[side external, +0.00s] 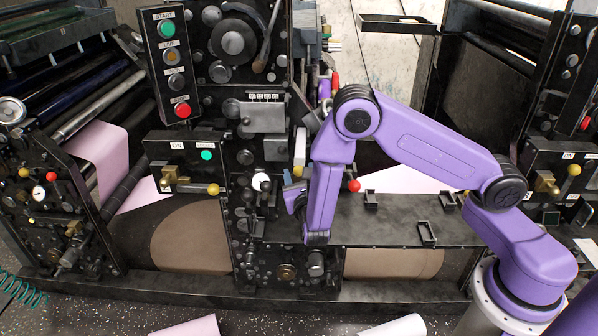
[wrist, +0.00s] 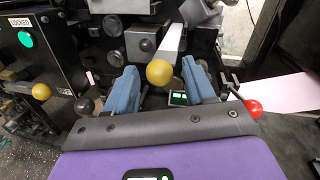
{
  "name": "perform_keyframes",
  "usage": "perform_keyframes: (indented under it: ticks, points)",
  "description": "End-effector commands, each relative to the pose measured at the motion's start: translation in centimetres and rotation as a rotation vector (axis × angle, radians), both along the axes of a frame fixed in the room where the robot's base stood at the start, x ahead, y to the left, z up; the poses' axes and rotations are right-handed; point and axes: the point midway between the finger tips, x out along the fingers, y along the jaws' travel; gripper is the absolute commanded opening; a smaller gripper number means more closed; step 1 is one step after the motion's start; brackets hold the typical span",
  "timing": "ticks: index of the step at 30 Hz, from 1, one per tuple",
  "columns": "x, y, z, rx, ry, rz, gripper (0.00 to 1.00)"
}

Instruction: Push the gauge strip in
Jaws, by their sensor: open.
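A pale strip (wrist: 174,38), which looks like the gauge strip, stands out of the dark machine in the wrist view. A yellow ball (wrist: 159,73) sits at its near end, between my fingertips; I cannot tell whether the ball is joined to it. In the side external view a white upright piece (side external: 300,146) with yellow below it shows beside my wrist, perhaps the same strip. My gripper (wrist: 160,70) is open, with one blue finger on each side of the yellow ball and visible gaps. In the side external view my gripper (side external: 293,196) is partly hidden by my wrist.
A red ball knob (wrist: 253,108) lies just right of my right finger. A box with a green light (wrist: 25,39) and another yellow knob (wrist: 41,91) are at the left. A dark shelf (side external: 395,215) with small brackets lies right of my wrist. Machine knobs crowd the front.

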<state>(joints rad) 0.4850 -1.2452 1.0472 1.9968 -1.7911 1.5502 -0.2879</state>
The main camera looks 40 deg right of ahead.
Motion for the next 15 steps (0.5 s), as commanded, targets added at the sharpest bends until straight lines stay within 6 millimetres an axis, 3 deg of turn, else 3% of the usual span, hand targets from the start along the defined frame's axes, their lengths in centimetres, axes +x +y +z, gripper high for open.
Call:
perform_keyframes:
  ticks: [6,15]
  points:
    - [1.28,-0.93,-0.03,0.0,0.001,-0.001,0.54]
    - [1.42,-0.97,-0.02,0.0,0.001,0.0,0.54]
